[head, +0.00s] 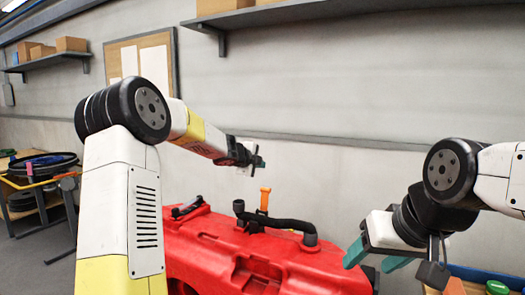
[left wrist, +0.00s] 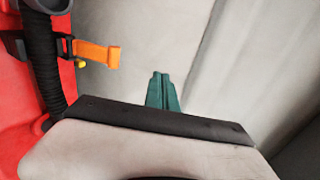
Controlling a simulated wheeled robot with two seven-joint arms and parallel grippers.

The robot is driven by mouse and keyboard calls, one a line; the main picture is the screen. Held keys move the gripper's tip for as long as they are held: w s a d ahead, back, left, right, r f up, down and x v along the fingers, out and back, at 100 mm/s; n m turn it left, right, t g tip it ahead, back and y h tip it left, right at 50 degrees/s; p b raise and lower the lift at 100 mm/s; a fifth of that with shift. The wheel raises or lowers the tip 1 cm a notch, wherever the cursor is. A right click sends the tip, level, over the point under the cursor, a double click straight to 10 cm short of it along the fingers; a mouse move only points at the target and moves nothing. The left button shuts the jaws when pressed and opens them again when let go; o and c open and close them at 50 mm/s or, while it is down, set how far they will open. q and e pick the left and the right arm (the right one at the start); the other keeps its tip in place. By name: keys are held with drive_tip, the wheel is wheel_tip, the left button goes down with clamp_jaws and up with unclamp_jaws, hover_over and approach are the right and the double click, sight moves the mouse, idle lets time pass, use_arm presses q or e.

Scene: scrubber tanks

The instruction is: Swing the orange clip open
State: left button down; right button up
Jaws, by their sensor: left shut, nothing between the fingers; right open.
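The orange clip (head: 264,199) stands up from the top of the red scrubber tank (head: 225,255), beside a black hose (head: 283,223). In the left wrist view the orange clip (left wrist: 97,53) sticks out from a black mount beside the ribbed hose (left wrist: 44,60). My left gripper (head: 260,161) is above the clip and apart from it. Its green fingers (left wrist: 162,92) are shut and empty, to the right of the clip in the left wrist view. My right gripper (head: 368,262) is open and empty, to the right of the tank.
Behind the tank is a plain grey wall (head: 330,150). A cart with a black coiled hose (head: 43,167) stands at the far left. Bins with a green-lidded item (head: 497,287) are at the lower right. Shelves with boxes hang high on the wall.

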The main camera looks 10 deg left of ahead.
use_arm(q)
drive_tip(key=s+a+r+n+t+y, duration=0.1)
drive_tip(key=s+a+r+n+y, duration=0.1)
drive_tip(key=s+a+r+n, duration=0.25)
drive_tip(key=s+a+r+n+t+y, duration=0.1)
drive_tip(key=s+r+n, duration=0.2)
drive_tip(key=s+r, duration=0.4)
drive_tip(key=s+a+n+g+y, duration=0.1)
drive_tip(key=s+a+n+y, duration=0.3)
drive_tip(key=s, duration=0.3)
drive_tip(key=s+d+f+n+g+h, duration=0.1)
drive_tip(key=s+d+f+n+g, duration=0.1)
drive_tip(key=s+f, duration=0.3)
drive_tip(key=s+d+f+n+g+h, duration=0.2)
drive_tip(key=s+f+n, duration=0.2)
drive_tip(key=s, duration=1)
drive_tip(key=s+d+f+n+g+h, duration=0.1)
drive_tip(key=s+d+f+n+g, duration=0.2)
drive_tip(key=s+f, duration=0.3)
drive_tip(key=s+n, duration=0.1)
drive_tip(key=s, duration=0.3)
drive_tip(key=shift+s+h, duration=0.2)
drive_tip(key=shift+h, duration=0.1)
